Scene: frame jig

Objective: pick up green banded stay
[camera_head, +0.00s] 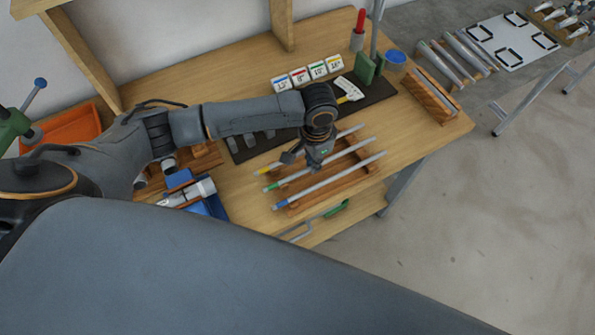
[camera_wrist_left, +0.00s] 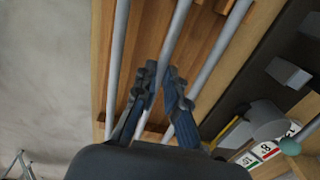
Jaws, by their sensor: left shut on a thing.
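The green banded stay (camera_head: 345,153) is a thin grey rod with a green band near its left end. It is the middle one of three in the wooden rack (camera_head: 340,181). The yellow banded stay (camera_head: 348,132) lies behind it and the blue banded stay (camera_head: 335,179) in front. My left gripper (camera_head: 317,165) is over the rack, pointing down. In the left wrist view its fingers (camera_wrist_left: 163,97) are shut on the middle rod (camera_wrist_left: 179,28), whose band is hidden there. I cannot tell whether the rod is clear of the rack. My right gripper is not in view.
Behind the rack is a dark mat (camera_head: 262,146) with several grey pieces, and numbered cards (camera_head: 318,69) stand behind that. A wooden block (camera_head: 431,97) stands near the right table edge. Bare tabletop (camera_head: 420,135) lies right of the rack.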

